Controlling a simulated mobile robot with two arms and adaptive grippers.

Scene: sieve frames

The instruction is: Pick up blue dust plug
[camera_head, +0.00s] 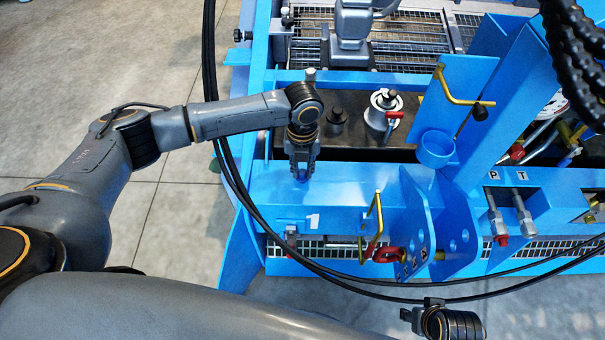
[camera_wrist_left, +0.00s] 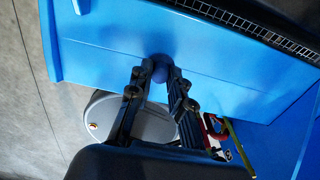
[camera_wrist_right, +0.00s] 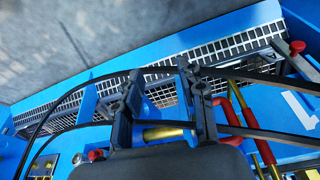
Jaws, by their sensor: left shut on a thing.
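The blue dust plug (camera_wrist_left: 159,72) is a small round blue piece between my left fingertips in the left wrist view. It sits at the face of the blue beam; I cannot tell whether it touches the beam. In the head view, my left gripper (camera_head: 301,172) points down at the top of the blue beam (camera_head: 345,190), shut on the plug, which is mostly hidden by the fingers. My right gripper (camera_wrist_right: 156,70) is open, its two fingers apart above a grating and black cables in the right wrist view. Nothing is clearly held in it.
Black cables (camera_head: 224,150) loop down past my left arm and along the beam's front. Behind the left gripper stand a grey canister (camera_head: 383,112) and a blue cup (camera_head: 435,149). Right of it are a yellow handle (camera_head: 375,220) and a red shackle (camera_head: 387,254).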

